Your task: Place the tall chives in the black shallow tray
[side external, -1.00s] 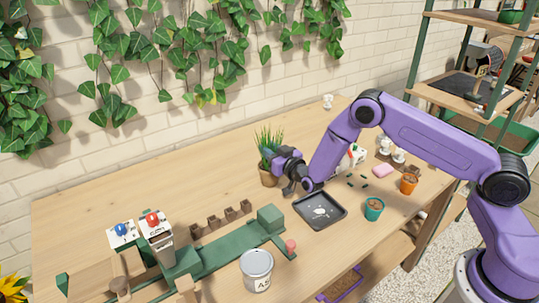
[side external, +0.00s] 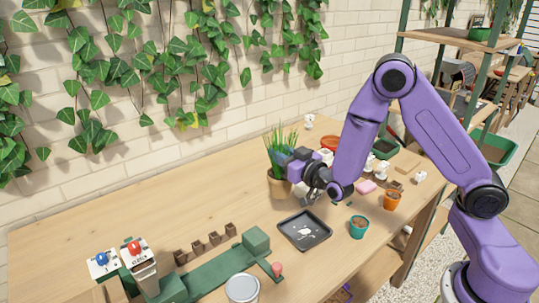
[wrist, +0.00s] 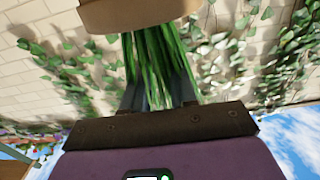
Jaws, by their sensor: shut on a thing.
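The tall chives (side external: 281,148) are a bunch of upright green leaves in a tan pot (side external: 279,186). My gripper (side external: 297,168) is shut on the leaves, at the right of the plant in the side view. In the wrist view the two dark fingers (wrist: 160,88) stand on either side of the leaves (wrist: 158,60), with the pot (wrist: 140,13) at the top edge. The black shallow tray (side external: 322,238) lies on the table in front and to the right of the plant, with white patches on its floor. The pot's underside is hidden, so its exact height is unclear.
A teal pot (side external: 358,228) and an orange pot (side external: 392,201) stand right of the tray. A pink block (side external: 366,187) is behind them. A green track (side external: 215,272) and a metal can (side external: 242,289) are at front left. The table's left back is clear.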

